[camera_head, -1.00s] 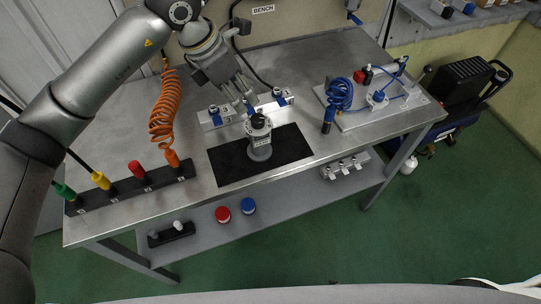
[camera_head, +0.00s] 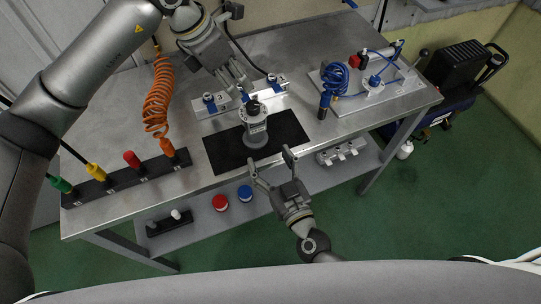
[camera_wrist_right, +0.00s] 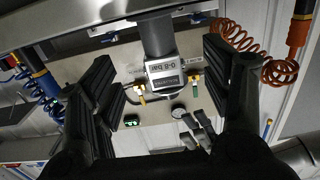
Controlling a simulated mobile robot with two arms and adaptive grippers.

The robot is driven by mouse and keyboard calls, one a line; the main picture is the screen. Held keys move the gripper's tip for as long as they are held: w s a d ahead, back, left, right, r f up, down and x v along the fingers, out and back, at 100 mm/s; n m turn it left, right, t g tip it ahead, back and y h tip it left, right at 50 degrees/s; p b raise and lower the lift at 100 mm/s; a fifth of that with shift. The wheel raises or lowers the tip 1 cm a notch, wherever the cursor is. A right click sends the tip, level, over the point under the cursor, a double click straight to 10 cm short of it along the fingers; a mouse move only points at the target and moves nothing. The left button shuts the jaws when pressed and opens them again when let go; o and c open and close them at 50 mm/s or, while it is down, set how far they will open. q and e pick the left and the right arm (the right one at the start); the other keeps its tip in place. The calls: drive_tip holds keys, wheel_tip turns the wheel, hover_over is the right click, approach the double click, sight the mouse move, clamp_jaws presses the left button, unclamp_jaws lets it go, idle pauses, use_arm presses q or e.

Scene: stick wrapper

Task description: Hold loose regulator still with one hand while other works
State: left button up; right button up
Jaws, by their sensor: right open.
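The regulator (camera_head: 256,132), a grey cylinder with a dark top, stands upright on the black mat (camera_head: 225,155).
A bracket with blue clamps (camera_head: 209,100) stands behind the mat. An orange coiled hose (camera_head: 157,97) hangs at left above a black rack (camera_head: 100,188) of coloured plugs. A blue coiled hose (camera_head: 335,78) and fittings sit on a plate at right. Red (camera_head: 220,202) and blue caps lie below.

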sight(258, 132)
drive_tip(key=shift+t, duration=0.3)
drive_tip(key=x, duration=0.3)
drive_tip(key=r+x, duration=0.1)
drive_tip(key=x, duration=0.7)
drive_tip(key=shift+w+d+r, duration=0.1)
drive_tip(key=shift+w+r, duration=0.05)
drive_tip(key=shift+r, duration=0.2)
drive_tip(key=shift+c, duration=0.4)
